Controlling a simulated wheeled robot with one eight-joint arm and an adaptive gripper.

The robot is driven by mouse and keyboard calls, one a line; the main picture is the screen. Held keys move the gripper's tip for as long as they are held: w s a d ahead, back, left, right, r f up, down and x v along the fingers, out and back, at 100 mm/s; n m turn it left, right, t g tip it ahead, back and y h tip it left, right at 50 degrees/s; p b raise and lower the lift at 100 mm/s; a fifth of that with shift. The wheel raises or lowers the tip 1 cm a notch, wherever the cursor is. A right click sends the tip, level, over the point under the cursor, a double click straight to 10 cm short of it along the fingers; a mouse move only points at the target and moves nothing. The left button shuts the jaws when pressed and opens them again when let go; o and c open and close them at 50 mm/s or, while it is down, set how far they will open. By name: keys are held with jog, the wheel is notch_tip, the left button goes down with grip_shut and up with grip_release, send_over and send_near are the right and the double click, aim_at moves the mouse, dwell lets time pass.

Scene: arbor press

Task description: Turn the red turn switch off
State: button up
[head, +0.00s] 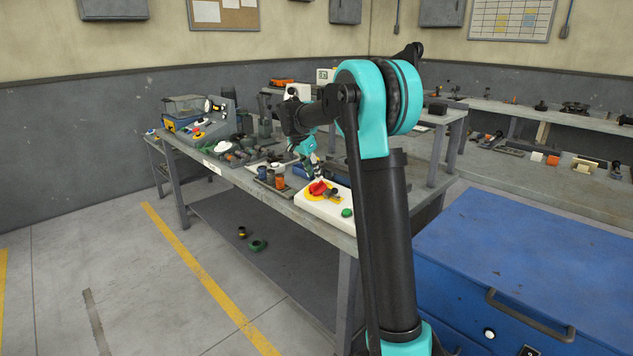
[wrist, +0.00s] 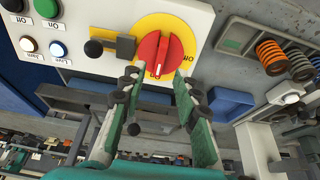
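The red turn switch (wrist: 165,52) sits on a yellow plate (wrist: 192,25) on a white panel (wrist: 88,14) in the wrist view. A pale mark shows at the knob's lower end. In the head view the switch (head: 318,188) is on the white box at the bench's near end. My gripper (wrist: 159,78) is open and empty, its two green-padded fingers apart. The fingertips lie to either side of the knob's lower end in the picture; I cannot tell whether they touch it. In the head view my gripper (head: 312,171) is close to the switch and partly hard to make out.
A black lever on a dark block (wrist: 112,47) stands left of the switch in the wrist view. Several buttons are at upper left. Orange and dark springs (wrist: 272,56) lie at right. In the head view a green button (head: 347,212) is on the white box; a blue cabinet (head: 530,260) stands right.

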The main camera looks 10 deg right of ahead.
aim_at(318, 183)
jog(key=shift+x, duration=2.15)
grip_shut()
